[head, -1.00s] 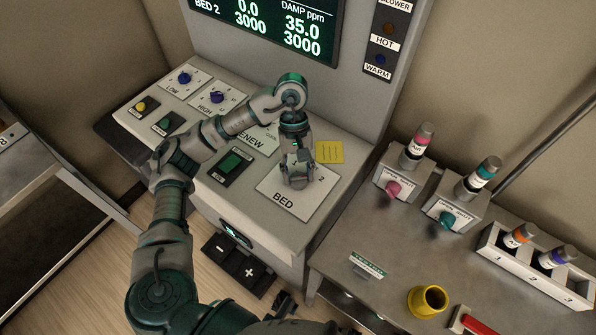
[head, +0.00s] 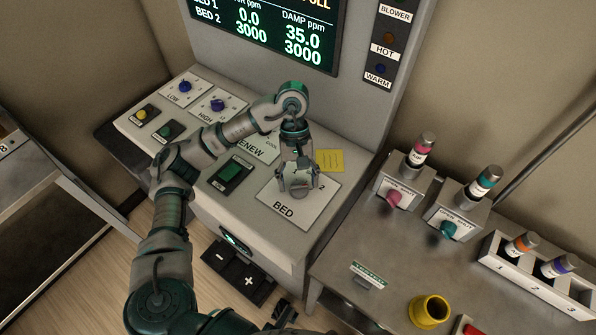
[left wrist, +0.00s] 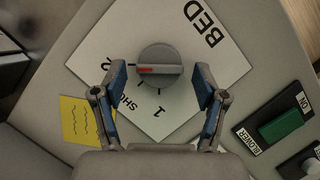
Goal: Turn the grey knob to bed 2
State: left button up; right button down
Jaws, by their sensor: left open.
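The grey knob (left wrist: 160,62) is round with a red mark on its face. It sits on a white plate (left wrist: 200,60) lettered BED. In the left wrist view the red mark points left; the 1 is below the knob, and part of the lettering is behind my left finger. In the head view the plate (head: 283,207) shows a 2 at its right, and the knob (head: 300,191) is partly hidden under my gripper. My left gripper (head: 298,183) is open, with one finger on each side of the knob and visible gaps in the wrist view.
A yellow note (head: 329,161) lies beside the plate. A green switch (head: 230,171) and blue knobs (head: 217,105) share the panel. A display (head: 270,30) stands behind. A bench at the right holds bottles in stands and a yellow cup (head: 429,310).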

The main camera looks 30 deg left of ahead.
pick_arm(q)
jog(key=v, duration=1.1)
jog(key=shift+w+r, duration=0.2)
jog(key=shift+r, duration=0.15)
jog(key=shift+a, duration=0.1)
